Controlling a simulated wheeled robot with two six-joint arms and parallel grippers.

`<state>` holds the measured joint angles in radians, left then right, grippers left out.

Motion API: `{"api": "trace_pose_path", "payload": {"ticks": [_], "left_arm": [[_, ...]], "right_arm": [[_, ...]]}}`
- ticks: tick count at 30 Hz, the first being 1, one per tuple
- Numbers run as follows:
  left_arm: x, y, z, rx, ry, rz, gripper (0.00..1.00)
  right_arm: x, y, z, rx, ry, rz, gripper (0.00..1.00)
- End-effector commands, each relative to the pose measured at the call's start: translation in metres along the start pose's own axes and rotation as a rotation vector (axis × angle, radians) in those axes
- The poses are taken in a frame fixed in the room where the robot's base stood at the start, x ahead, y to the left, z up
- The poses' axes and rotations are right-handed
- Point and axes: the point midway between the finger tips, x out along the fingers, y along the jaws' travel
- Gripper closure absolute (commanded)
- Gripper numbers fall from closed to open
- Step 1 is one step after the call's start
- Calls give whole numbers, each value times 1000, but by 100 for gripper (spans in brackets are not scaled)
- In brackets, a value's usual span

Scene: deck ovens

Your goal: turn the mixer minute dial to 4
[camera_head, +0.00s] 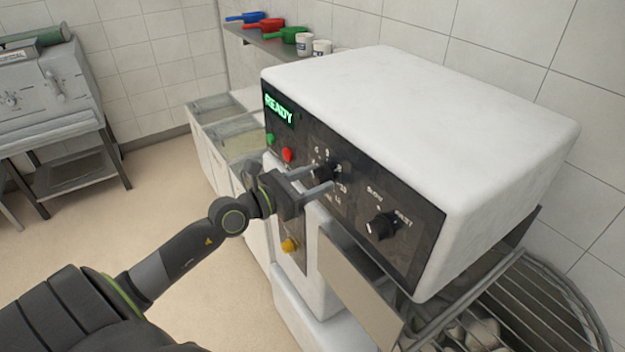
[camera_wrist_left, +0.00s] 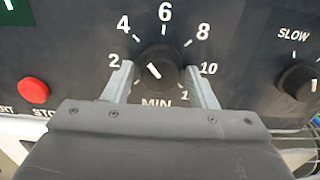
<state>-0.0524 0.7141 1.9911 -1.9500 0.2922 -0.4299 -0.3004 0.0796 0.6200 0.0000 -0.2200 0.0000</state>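The mixer minute dial (camera_wrist_left: 158,68) is a round black knob with a white pointer line, marked MIN, with printed numbers around it. Its pointer slants to the upper left, seemingly between 2 and 4; the exact reading is hard to tell. In the head view the dial (camera_head: 325,172) is partly hidden by my left gripper (camera_head: 321,179). In the left wrist view my left gripper (camera_wrist_left: 162,80) is open, with one finger on each side of the dial and a visible gap to it on both sides. My right gripper is not in view.
The mixer's dark panel (camera_head: 355,205) also has a speed knob (camera_head: 382,226) to the right, a red stop button (camera_head: 288,155), a green button (camera_head: 270,139) and a lit READY display (camera_head: 279,110). A yellow knob (camera_head: 289,245) sits below. A wire guard (camera_head: 530,300) is at lower right.

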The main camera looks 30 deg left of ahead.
Motion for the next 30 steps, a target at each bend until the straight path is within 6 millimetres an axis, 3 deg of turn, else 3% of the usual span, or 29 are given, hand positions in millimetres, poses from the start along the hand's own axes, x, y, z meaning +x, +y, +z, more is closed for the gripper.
{"api": "trace_pose_path", "payload": {"ticks": [1,8,17,25,26,30], "left_arm": [[0,0,0,0,0,0,55],[0,0,0,0,0,0,85],[0,0,3,-97,0,1,85],[0,0,0,-108,-2,0,85],[0,0,0,-108,-2,0,60],[0,0,0,-108,-1,0,41]], "right_arm": [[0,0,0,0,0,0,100],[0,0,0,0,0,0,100],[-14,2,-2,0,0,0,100],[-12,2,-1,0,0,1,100],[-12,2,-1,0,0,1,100],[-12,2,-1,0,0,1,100]]}}
